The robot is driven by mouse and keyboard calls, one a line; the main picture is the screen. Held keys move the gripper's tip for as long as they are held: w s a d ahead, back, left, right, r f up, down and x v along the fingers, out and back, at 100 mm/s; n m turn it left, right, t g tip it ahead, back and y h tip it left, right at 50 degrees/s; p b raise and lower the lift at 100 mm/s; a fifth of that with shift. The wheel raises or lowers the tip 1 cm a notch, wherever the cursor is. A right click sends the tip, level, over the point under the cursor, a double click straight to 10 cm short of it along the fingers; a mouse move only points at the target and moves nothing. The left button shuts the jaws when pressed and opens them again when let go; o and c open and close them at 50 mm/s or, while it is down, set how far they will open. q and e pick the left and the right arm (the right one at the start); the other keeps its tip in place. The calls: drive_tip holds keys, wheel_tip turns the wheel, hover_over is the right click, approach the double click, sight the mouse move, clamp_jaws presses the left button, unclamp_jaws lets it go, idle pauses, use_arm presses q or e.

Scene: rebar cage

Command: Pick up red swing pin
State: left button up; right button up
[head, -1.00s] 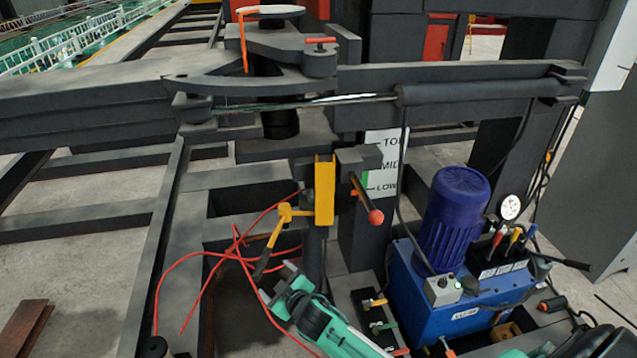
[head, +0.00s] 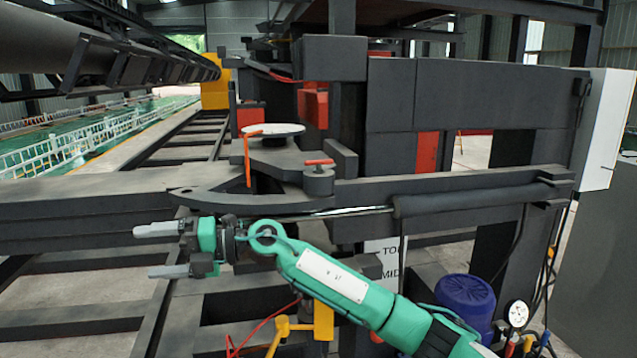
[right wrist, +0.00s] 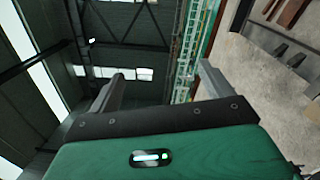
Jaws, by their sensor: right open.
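A red pin with a short bar handle (head: 319,163) sits on a dark round boss at the right of the swing plate (head: 280,160). A thin orange-red bent rod (head: 248,158) stands at the plate's left. I cannot tell for sure which is the swing pin. My right gripper (head: 158,250) is open and empty, pointing left, below and left of both, in front of the dark beam. In the right wrist view its two fingers (right wrist: 160,75) are spread with nothing between them, and neither red piece shows. My left gripper is not in view.
A dark curved arm and hydraulic cylinder (head: 470,195) run right from the plate. A pale round disc (head: 273,130) tops the pivot. A yellow bracket (head: 323,320) is below my arm.

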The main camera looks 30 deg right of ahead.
drive_tip(key=w+d+r+n+h, duration=0.1)
drive_tip(key=d+r+n+h, duration=0.2)
drive_tip(key=d+r+h, duration=0.15)
drive_tip(key=m+t+h, duration=0.3)
drive_tip(key=m+h, duration=0.3)
drive_tip(key=h, duration=0.9)
approach(319, 161)
drive_tip(key=w+p, duration=0.1)
drive_tip(key=f+p, duration=0.1)
drive_tip(key=w+d+f+p, duration=0.1)
drive_tip(key=p, duration=0.1)
drive_tip(key=shift+w+f, duration=0.25)
drive_tip(key=shift+w, duration=0.1)
drive_tip(key=shift+m, duration=0.3)
drive_tip(key=p+x, duration=0.2)
drive_tip(key=x, duration=0.2)
drive_tip(key=shift+s+a+f, duration=0.15)
drive_tip(key=shift+s+f, duration=0.05)
drive_tip(key=shift+f, duration=0.2)
drive_tip(key=shift+r, duration=0.1)
drive_tip(key=c, duration=1.7)
